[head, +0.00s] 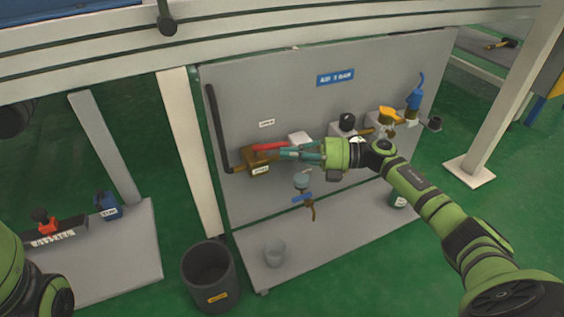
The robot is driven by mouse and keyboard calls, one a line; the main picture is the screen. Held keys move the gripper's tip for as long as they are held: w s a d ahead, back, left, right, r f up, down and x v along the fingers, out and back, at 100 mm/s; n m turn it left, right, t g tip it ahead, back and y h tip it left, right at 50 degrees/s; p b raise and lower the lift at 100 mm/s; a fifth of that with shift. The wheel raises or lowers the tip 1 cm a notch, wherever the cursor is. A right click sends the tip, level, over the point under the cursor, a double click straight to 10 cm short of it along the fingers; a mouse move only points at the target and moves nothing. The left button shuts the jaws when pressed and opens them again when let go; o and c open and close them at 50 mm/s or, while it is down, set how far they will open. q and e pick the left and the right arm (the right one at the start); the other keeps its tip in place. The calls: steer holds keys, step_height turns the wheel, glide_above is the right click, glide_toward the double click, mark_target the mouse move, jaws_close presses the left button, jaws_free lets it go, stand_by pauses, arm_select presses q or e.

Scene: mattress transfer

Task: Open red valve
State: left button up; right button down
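The red valve handle (268,147) lies roughly level on a brown brass-coloured valve body (256,161), on the grey upright panel. A dark pipe (216,125) runs down the panel to this body. My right gripper (284,153) reaches in from the right, its teal fingers pointing left at the right end of the red handle. The fingertips overlap the handle's end in the head view; I cannot tell whether they touch it. The finger gap is too small to judge. My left arm shows at the lower left edge, but its gripper is not in view.
A blue-handled valve (302,197) hangs below my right gripper. Yellow (388,116) and blue (416,95) fittings sit farther right. A dark bin (210,276) stands before the panel, and a clear cup (275,252) stands on its base. White beams cross above.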

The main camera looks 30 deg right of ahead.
steer(key=shift+w+d, duration=0.3)
steer(key=shift+w, duration=0.2)
stand_by(0.4)
